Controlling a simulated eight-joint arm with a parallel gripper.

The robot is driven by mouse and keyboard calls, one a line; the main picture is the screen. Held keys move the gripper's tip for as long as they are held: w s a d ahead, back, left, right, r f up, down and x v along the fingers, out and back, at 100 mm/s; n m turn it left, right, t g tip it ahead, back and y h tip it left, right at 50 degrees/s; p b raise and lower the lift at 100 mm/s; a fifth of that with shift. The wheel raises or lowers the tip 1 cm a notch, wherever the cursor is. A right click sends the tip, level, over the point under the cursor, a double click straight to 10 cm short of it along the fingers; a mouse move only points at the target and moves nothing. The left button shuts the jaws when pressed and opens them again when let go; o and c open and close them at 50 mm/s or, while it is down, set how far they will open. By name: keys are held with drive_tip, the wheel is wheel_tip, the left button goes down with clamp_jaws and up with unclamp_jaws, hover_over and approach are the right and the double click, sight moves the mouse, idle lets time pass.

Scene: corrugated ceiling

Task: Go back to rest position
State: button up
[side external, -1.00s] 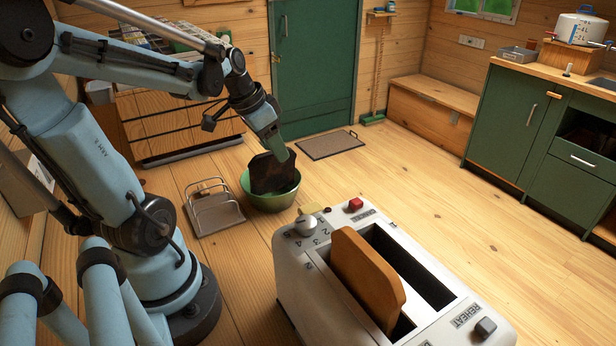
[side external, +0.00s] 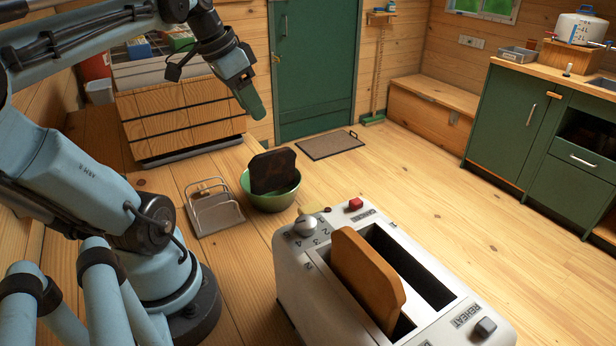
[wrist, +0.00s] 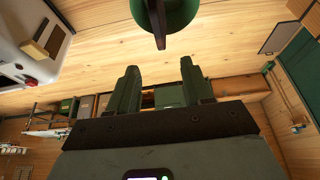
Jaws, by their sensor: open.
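My gripper (side external: 256,110) is in the air above and left of the green bowl (side external: 270,200) in the side external view, apart from it. In the wrist view my gripper (wrist: 160,85) shows two green fingers spread apart with nothing between them. A dark, burnt-looking slice (side external: 273,171) stands tilted in the bowl. In the wrist view the slice (wrist: 158,25) shows edge-on in the bowl (wrist: 180,15) at the top.
A white toaster (side external: 300,270) with a brown bread slice (side external: 366,277) in one slot stands in front. A metal rack (side external: 213,212) is left of the bowl. A wooden drawer cabinet (side external: 185,115) stands behind. The floor (side external: 440,210) to the right is clear.

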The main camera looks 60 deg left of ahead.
sight(277, 150)
drive_tip(key=x, duration=1.1)
drive_tip(key=shift+w+f, duration=0.15)
drive_tip(key=shift+f, duration=0.25)
wheel_tip(277, 150, up, 6)
drive_tip(key=shift+f, duration=0.1)
drive_tip(key=w+d, duration=0.3)
drive_tip(key=d, duration=0.6)
drive_tip(key=w+d, duration=0.2)
drive_tip(key=d, duration=0.6)
drive_tip(key=shift+d+r, duration=0.1)
drive_tip(key=shift+r, duration=2.6)
drive_tip(key=shift+w, duration=0.1)
